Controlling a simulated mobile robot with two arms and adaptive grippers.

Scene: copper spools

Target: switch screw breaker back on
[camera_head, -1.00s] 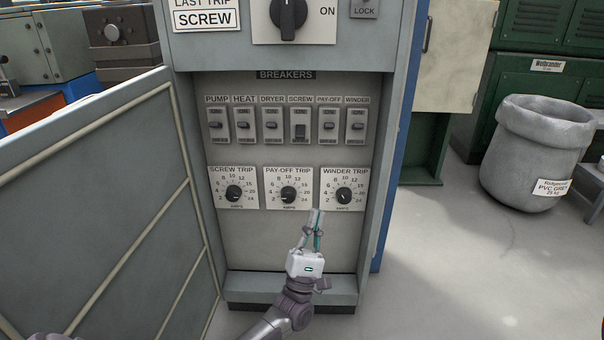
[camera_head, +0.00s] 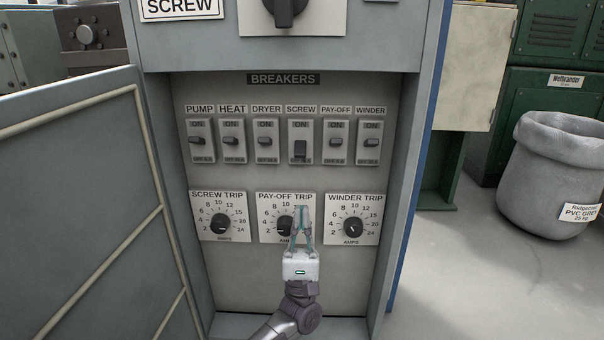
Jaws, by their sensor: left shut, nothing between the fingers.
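The SCREW breaker (camera_head: 300,149) is fourth in the row of breakers, and its dark toggle sits lower than the others, at the bottom of its plate. The PUMP (camera_head: 197,141), HEAT, DRYER, PAY-OFF (camera_head: 336,142) and WINDER breakers have their toggles near mid-plate. My left gripper (camera_head: 301,210) is shut and empty, pointing up in front of the PAY-OFF TRIP dial plate (camera_head: 268,230), below the SCREW breaker and apart from it. It partly hides that dial. My right gripper is not in view.
The grey cabinet door (camera_head: 75,200) stands open on the left. SCREW TRIP (camera_head: 219,222) and WINDER TRIP (camera_head: 353,228) dials flank the middle dial. A black rotary switch (camera_head: 285,8) is above. A grey bin (camera_head: 548,175) stands on the floor at right.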

